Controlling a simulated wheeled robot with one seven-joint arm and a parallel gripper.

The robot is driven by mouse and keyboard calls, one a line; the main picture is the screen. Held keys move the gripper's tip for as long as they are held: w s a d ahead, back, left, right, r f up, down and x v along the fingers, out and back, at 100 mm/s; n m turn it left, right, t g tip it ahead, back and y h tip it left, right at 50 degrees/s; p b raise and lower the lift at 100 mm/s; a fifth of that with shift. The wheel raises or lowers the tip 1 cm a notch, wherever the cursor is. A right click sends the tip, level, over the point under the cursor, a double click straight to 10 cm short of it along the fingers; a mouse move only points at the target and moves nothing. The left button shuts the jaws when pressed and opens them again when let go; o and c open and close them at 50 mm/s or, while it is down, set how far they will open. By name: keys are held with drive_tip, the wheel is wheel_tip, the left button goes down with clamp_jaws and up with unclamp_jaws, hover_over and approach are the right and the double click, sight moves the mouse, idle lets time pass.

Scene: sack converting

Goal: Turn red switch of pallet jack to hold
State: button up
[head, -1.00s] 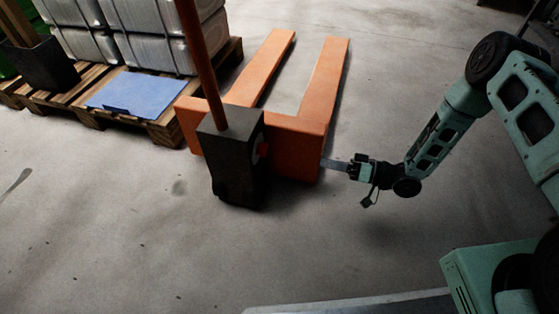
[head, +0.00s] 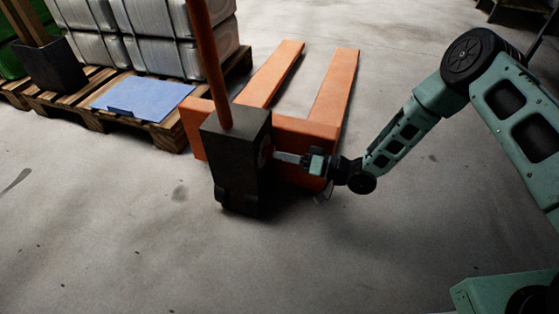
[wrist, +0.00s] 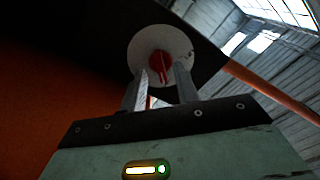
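The pallet jack (head: 305,135) is orange, with two forks, an upright handle and a dark grey housing (head: 232,150) at its front. In the wrist view the red switch (wrist: 160,65) sits at the centre of a pale round plate (wrist: 146,42) on the dark housing side. In the head view my gripper's fingers hide most of the switch. My gripper (head: 280,156) points left at the housing's right side, its fingertips close to the plate. In the wrist view its two fingers (wrist: 162,88) stand apart below the switch, with a gap between them. I cannot tell whether they touch it.
A wooden pallet (head: 165,135) at the upper left carries grey containers (head: 178,45), a blue sheet (head: 145,95) and a dark bin (head: 48,64). The concrete floor in front of the jack is clear.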

drive_tip(key=shift+x, duration=0.85)
drive_tip(key=shift+c, duration=0.3)
clamp_jaws()
drive_tip(key=shift+n, duration=0.4)
drive_tip(key=shift+n+p, duration=1.9)
drive_tip(key=shift+n, duration=2.1)
drive_tip(key=shift+f, duration=0.1)
